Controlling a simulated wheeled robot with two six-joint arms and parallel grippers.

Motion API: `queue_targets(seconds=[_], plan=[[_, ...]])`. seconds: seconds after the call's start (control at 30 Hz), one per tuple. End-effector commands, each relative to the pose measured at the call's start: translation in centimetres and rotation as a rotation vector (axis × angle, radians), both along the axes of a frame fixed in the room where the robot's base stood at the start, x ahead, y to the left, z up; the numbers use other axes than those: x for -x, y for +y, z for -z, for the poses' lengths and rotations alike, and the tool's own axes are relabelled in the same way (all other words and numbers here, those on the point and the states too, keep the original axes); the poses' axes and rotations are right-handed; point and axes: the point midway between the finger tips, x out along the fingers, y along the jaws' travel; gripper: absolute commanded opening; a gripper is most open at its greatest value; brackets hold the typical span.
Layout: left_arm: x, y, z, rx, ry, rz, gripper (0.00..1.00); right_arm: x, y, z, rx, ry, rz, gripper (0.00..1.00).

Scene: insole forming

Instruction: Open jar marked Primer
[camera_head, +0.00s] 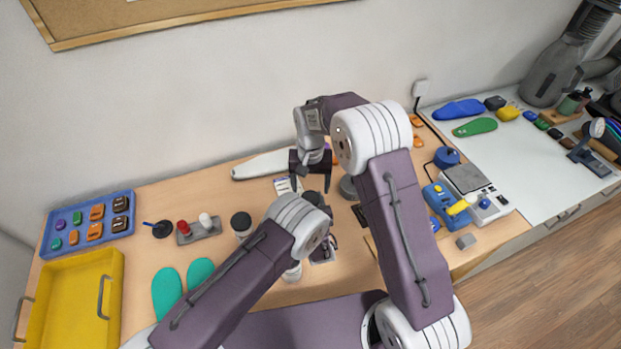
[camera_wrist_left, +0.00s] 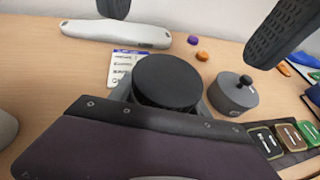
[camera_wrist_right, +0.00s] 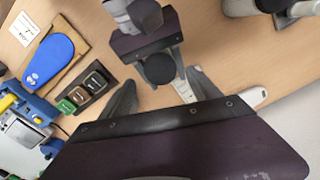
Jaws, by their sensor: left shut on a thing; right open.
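A jar with a round black lid (camera_wrist_left: 167,82) stands in the middle of the left wrist view; its label is hidden. My left gripper (camera_head: 321,213) is shut on this jar below the lid. The lid also shows in the head view (camera_head: 313,198) and in the right wrist view (camera_wrist_right: 160,69). My right gripper (camera_head: 310,186) is open and points down above the jar. Its fingers show apart at the top of the left wrist view, with the lid below and between them. They appear clear of the lid.
Another black-lidded jar (camera_head: 241,223) stands left of my left arm. A grey round pot with a knob (camera_wrist_left: 234,94) stands close right of the held jar. A printed card (camera_wrist_left: 124,68) and a long pale tool (camera_wrist_left: 117,34) lie behind. A yellow tray (camera_head: 112,300) is far left.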

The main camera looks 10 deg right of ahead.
Motion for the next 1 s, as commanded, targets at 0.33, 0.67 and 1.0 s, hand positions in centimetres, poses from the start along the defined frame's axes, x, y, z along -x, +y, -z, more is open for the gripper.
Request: queue_targets(seconds=[0.33, 0.67, 1.0], plan=[[0.0, 0.0, 0.0, 0.000, 0.000, 0.000, 0.00, 0.0, 0.0, 4.5, 0.000, 0.001, -0.002, 0.72], [0.0, 0.0, 0.0, 0.000, 0.000, 0.000, 0.00, 0.0, 0.0, 4.6, 0.000, -0.001, -0.002, 0.50], [0.0, 0.0, 0.0, 0.000, 0.000, 0.000, 0.00, 0.0, 0.0, 4.6, 0.000, 0.000, -0.191, 0.05]])
